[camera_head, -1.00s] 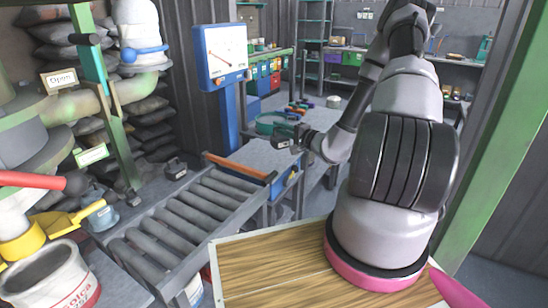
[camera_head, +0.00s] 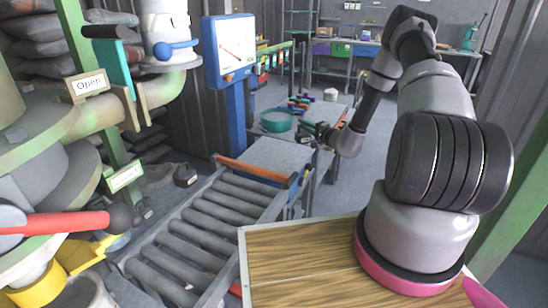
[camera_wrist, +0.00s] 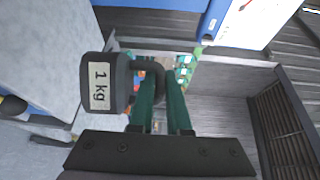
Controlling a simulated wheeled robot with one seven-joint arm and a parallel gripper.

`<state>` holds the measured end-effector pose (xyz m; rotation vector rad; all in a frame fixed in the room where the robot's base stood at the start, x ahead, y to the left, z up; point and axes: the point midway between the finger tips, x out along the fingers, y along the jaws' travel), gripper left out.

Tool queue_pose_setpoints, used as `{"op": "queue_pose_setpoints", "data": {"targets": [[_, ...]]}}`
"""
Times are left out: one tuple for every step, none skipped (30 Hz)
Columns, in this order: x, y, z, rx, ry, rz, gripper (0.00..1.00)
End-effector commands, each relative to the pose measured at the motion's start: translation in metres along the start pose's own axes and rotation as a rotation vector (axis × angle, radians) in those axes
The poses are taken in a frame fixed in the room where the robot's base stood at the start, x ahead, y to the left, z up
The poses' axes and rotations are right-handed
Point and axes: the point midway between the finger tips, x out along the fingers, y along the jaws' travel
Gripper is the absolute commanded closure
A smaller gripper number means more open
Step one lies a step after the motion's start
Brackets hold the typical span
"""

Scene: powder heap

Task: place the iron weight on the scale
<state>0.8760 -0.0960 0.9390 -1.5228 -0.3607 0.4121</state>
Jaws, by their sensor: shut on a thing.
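The dark iron weight (camera_wrist: 98,85), labelled "1 kg", hangs from my gripper (camera_wrist: 163,88) by its looped handle in the wrist view. My gripper's green fingers are shut on that handle. In the head view my gripper (camera_head: 318,131) is by the far right edge of the scale's grey platform (camera_head: 280,156); the weight is small and dark there and hard to make out. The scale has a blue column and a white dial (camera_head: 235,47). The wrist view shows a grey surface (camera_wrist: 40,50) left of the weight and part of the dial (camera_wrist: 243,20).
A roller conveyor (camera_head: 215,220) leads up to the platform, with an orange bar (camera_head: 252,168) between. Another dark weight (camera_head: 186,175) stands left of the conveyor. A wooden tabletop (camera_head: 300,265) is in front. A teal basin (camera_head: 276,121) lies behind the platform.

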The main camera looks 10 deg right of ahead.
Motion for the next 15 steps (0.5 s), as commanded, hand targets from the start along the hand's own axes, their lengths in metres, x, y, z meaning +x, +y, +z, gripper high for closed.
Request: {"op": "queue_pose_setpoints", "data": {"targets": [[0.016, 0.005, -0.003, -0.004, -0.006, -0.004, 1.00], [0.025, 0.008, -0.005, -0.003, -0.008, -0.005, 1.00], [0.036, 0.012, -0.008, -0.003, -0.010, -0.006, 1.00], [0.044, 0.015, -0.010, -0.003, -0.012, -0.007, 1.00], [0.053, 0.018, -0.011, -0.002, -0.015, -0.009, 1.00], [0.063, 0.021, -0.013, -0.002, -0.019, -0.010, 1.00], [0.072, 0.022, -0.014, -0.001, -0.022, -0.012, 1.00], [0.079, 0.024, -0.015, -0.001, -0.024, -0.015, 1.00], [0.089, 0.025, -0.016, 0.000, -0.028, -0.018, 1.00], [0.096, 0.027, -0.015, 0.000, -0.033, -0.020, 1.00], [0.102, 0.028, -0.015, 0.001, -0.035, -0.021, 1.00], [0.110, 0.029, -0.015, 0.000, -0.039, -0.024, 1.00], [0.115, 0.029, -0.015, 0.001, -0.042, -0.027, 1.00], [0.119, 0.029, -0.014, 0.001, -0.045, -0.029, 1.00], [0.125, 0.029, -0.014, 0.003, -0.049, -0.032, 1.00]]}}
